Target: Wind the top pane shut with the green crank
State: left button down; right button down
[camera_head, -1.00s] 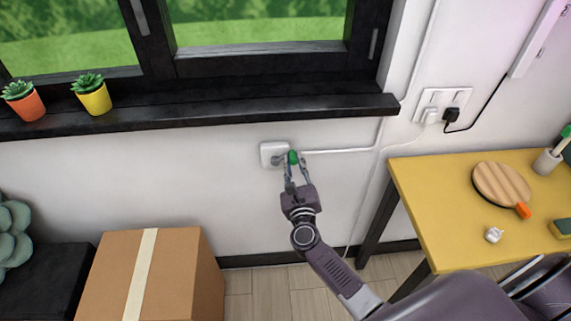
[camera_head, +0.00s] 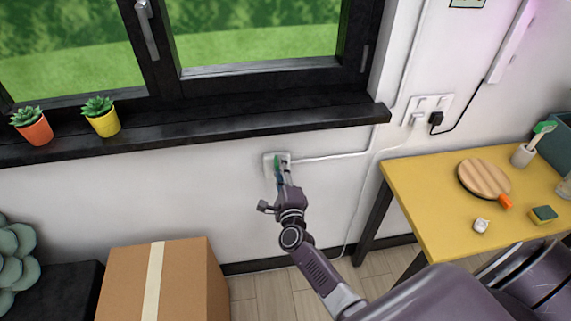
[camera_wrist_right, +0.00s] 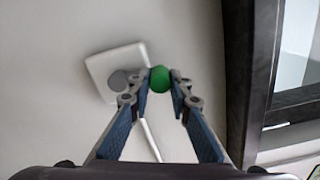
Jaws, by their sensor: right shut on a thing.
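The green crank knob (camera_wrist_right: 160,79) sits between the fingertips of my right gripper (camera_wrist_right: 160,88) in the right wrist view, and the fingers are shut on it. Behind it is the crank's white wall box (camera_wrist_right: 108,62) with a grey round hub. In the head view my right gripper (camera_head: 281,168) covers much of the white box (camera_head: 269,160) below the sill, and a bit of green (camera_head: 277,161) shows at its fingertips. The window (camera_head: 262,68) above has dark frames; its top pane is out of view. My left gripper is not in view.
The black sill (camera_head: 200,127) juts out above the crank, with an orange pot (camera_head: 38,134) and a yellow pot (camera_head: 106,124) on it. A cardboard box (camera_head: 190,275) stands below left. A yellow table (camera_head: 430,205) is at the right. A white cable conduit (camera_head: 335,157) runs right from the wall box.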

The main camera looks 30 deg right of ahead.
jog(key=shift+w+a+f+n+p, duration=0.1)
jog(key=shift+w+a+f+n, duration=0.1)
jog(key=shift+a+n, duration=0.65)
jog(key=shift+w+a+f+n+p, duration=0.15)
jog(key=shift+a+n, duration=0.2)
jog(key=shift+n, duration=1)
jog(key=shift+w+a+f+n+p, duration=0.1)
jog(key=shift+w+a+n, duration=0.1)
jog(key=shift+a+n, duration=0.65)
jog(key=shift+d+n, duration=0.15)
jog(key=shift+n, duration=0.2)
jog(key=c, duration=1.8)
grip_release()
jog(key=shift+o, duration=0.2)
jog(key=v, duration=0.7)
jog(key=shift+s, duration=0.2)
